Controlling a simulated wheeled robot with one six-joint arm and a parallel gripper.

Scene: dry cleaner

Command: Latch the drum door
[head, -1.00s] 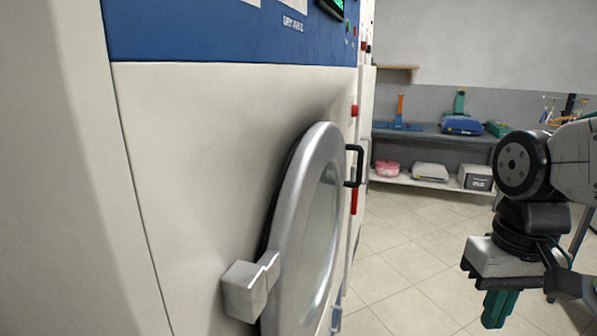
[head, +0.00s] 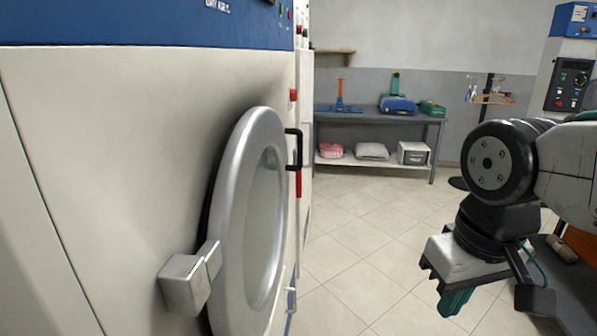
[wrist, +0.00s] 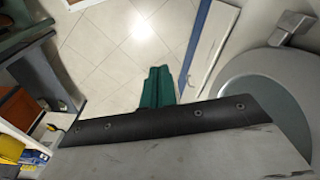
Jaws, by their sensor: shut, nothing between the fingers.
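The drum door (head: 231,240) is a round silver ring with a glass pane, on the white front of a large machine at left. It lies close to that front; I cannot tell whether it is fully seated. A grey hinge block (head: 186,283) is on its near side. A black handle (head: 294,148) and a red piece (head: 298,184) below it are at the far side. My gripper (head: 455,302) hangs well right of the door, green fingers shut and empty, touching nothing. The fingers (wrist: 157,86) also show together in the wrist view, with the door (wrist: 262,88) at right.
A grey table (head: 360,116) with a blue item (head: 398,105) stands at the back, with several things on its lower shelf. A hanger stand (head: 490,100) and another machine (head: 572,75) are at right. Tiled floor (head: 365,235) between is clear.

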